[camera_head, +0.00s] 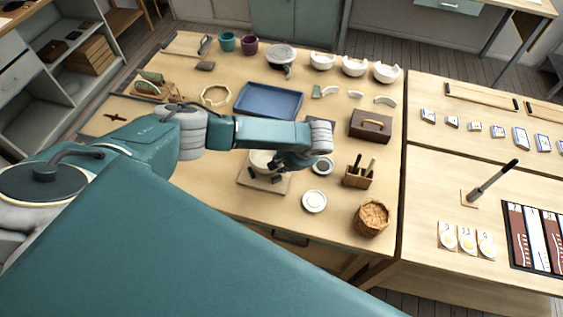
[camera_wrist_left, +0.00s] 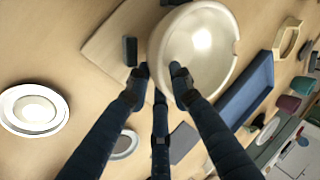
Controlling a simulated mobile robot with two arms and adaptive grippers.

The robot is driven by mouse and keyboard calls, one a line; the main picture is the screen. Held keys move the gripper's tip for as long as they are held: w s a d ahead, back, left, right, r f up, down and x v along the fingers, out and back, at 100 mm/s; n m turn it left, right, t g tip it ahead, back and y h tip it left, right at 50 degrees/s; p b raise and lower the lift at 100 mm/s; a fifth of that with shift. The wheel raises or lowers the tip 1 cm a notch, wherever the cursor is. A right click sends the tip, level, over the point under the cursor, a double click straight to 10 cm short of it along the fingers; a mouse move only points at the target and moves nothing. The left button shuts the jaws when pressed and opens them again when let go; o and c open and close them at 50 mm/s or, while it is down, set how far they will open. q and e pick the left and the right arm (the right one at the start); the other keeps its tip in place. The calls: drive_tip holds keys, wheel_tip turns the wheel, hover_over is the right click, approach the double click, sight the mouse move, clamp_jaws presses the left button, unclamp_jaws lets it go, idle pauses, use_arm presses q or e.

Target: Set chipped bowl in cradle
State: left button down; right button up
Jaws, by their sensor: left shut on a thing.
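A white chipped bowl (camera_wrist_left: 200,45) fills the upper middle of the left wrist view; a notch shows in its rim. My left gripper (camera_wrist_left: 163,75) is shut on the bowl's near edge. In the head view the bowl (camera_head: 261,160) is partly hidden behind my left gripper (camera_head: 292,162). The cradle, a pale wooden board with dark posts (camera_head: 265,184), lies under the bowl; it also shows in the left wrist view (camera_wrist_left: 103,45). I cannot tell whether the bowl touches the cradle. My right gripper is not in view.
Close by are a dish of cream-coloured stuff (camera_head: 314,201), a dark-filled dish (camera_head: 322,166), a wooden tool holder (camera_head: 357,178) and a basket (camera_head: 371,219). A blue tray (camera_head: 268,101) lies behind my arm. Several white bowls (camera_head: 354,66) stand at the back.

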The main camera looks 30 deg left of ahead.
use_arm(q)
drive_tip(key=shift+s+d+f, duration=0.3)
drive_tip(key=c, duration=1.5)
unclamp_jaws()
drive_tip(key=shift+o, duration=0.2)
drive_tip(key=shift+w, duration=0.15)
drive_tip(key=shift+a+r, duration=0.1)
drive_tip(key=o, duration=0.6)
drive_tip(key=shift+a, duration=0.15)
drive_tip(key=shift+c, duration=0.2)
drive_tip(key=shift+r, duration=0.1)
drive_tip(key=shift+r, duration=0.1)
